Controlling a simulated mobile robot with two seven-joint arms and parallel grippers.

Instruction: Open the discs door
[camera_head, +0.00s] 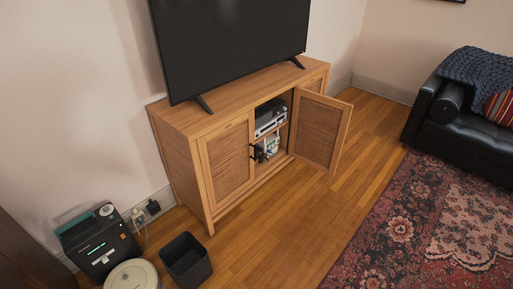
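A wooden media cabinet (180,165) stands against the wall under a television. Inside the opening, light and dark devices (269,117) sit on the upper shelf, and white and dark items (268,147) lie below. I cannot make out discs for certain. Neither of my grippers shows in the head view.
A television (235,45) stands on the cabinet. A black sofa (470,135) and patterned rug (400,230) are at right. Wooden floor before the cabinet is clear.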

